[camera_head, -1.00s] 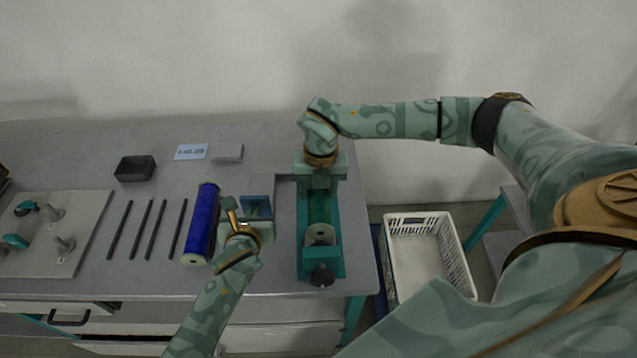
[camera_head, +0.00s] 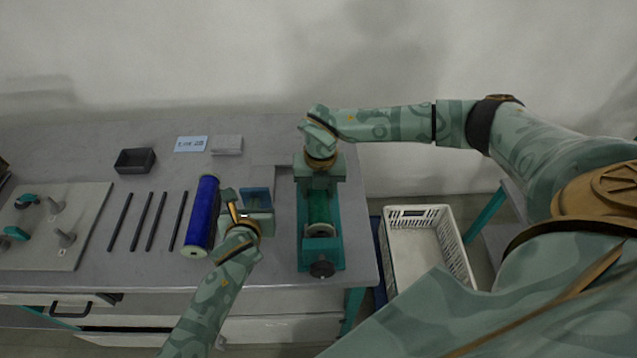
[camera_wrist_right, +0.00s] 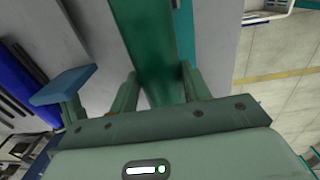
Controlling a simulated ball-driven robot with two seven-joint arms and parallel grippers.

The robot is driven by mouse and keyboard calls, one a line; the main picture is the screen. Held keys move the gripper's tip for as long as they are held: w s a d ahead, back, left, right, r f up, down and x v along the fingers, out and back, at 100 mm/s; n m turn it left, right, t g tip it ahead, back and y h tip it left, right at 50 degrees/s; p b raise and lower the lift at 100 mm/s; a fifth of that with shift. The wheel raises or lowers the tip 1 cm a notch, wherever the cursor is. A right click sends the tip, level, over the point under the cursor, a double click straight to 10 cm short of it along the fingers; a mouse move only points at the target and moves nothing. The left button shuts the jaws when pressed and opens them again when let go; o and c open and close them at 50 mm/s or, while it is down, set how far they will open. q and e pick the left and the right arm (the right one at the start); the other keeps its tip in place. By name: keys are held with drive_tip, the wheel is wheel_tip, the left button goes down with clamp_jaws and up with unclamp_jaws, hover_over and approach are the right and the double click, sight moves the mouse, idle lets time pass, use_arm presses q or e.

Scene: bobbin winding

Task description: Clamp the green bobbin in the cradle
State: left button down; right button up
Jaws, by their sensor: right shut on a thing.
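The green bobbin (camera_head: 319,206) lies lengthwise in the teal cradle (camera_head: 335,252), its pale near end facing the cradle's dark knob (camera_head: 321,268). My right gripper (camera_head: 319,183) is over the far part of the cradle, pointing down, and hides the bobbin's far end. In the right wrist view the green bobbin (camera_wrist_right: 145,45) runs between the two fingers, which are shut on it. My left gripper (camera_head: 234,212) is beside the small blue-topped block (camera_head: 256,197), left of the cradle. Its fingertips are too small to tell whether they are open.
A blue bobbin (camera_head: 202,215) lies left of my left gripper. Several dark rods (camera_head: 137,222), a black tray (camera_head: 135,161) and a pegged board (camera_head: 70,205) are further left. A white basket (camera_head: 390,255) stands right of the bench (camera_head: 85,150).

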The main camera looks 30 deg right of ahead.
use_arm(q)
drive_tip(key=shift+r, duration=0.1)
use_arm(e)
drive_tip(key=shift+f, duration=0.65)
drive_tip(key=o, duration=1.2)
drive_tip(key=shift+r, duration=0.1)
